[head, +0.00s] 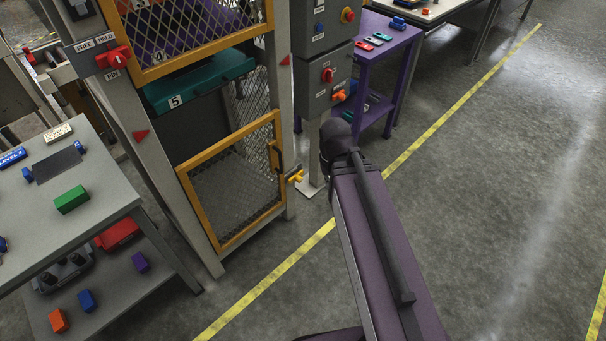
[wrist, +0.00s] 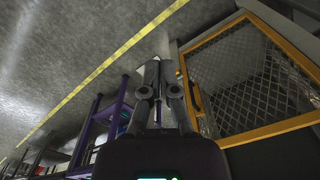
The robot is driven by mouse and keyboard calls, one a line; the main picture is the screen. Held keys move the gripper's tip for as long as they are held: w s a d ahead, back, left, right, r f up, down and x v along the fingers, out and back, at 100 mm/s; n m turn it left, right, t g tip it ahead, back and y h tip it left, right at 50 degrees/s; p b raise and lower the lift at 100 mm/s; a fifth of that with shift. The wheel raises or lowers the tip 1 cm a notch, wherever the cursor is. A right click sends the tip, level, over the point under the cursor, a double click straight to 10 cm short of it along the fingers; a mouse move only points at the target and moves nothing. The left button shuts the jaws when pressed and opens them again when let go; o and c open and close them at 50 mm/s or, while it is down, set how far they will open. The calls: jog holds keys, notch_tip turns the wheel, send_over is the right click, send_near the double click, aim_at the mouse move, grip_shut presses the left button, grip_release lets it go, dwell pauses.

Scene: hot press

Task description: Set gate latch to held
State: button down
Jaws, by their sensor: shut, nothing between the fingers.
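The lower gate is a yellow-framed mesh panel (head: 277,200) standing closed, or nearly so, in the press frame; it also shows at the right of the wrist view (wrist: 283,128). A dark handle (head: 276,157) is on its right side. Beside it, a small yellow latch (head: 296,177) sits on the right post. My gripper (wrist: 161,66) is shut and empty, left of the gate in the wrist view. In the head view my arm hides it.
Grey control boxes with a red switch (head: 328,75) hang on the right post. A purple table (head: 393,40) stands behind. A grey workbench (head: 108,190) with coloured blocks is at left. Open floor with a yellow line (head: 425,145) lies at right.

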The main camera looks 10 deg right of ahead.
aim_at(298, 178)
jog(key=shift+d, duration=0.1)
jog(key=w+d+f+m+b, duration=0.1)
jog(key=w+f+m+b, duration=0.2)
jog(key=w+f+b, duration=1)
jog(key=w+d+f+m+g+y+b, duration=0.1)
jog(key=w+f+m+b, duration=0.3)
jog(key=w+f+b, duration=1)
jog(key=w+d+f+m+y+b, duration=0.1)
jog(key=w+d+f+m+b, duration=0.2)
jog(key=w+f+b, duration=1.1)
jog(key=shift+w+d+f+m+g+b, duration=0.15)
jog(key=shift+w+m+g+b, duration=0.35)
jog(key=shift+w, duration=3.6)
jog(key=shift+f, duration=0.15)
jog(key=s+a+f+b, duration=0.3)
jog(key=a+f+b, duration=0.2)
jog(key=f+b, duration=0.3)
jog(key=shift+s+a+f+b, duration=0.2)
jog(key=shift+s+f+b, duration=0.15)
jog(key=shift+b, duration=0.1)
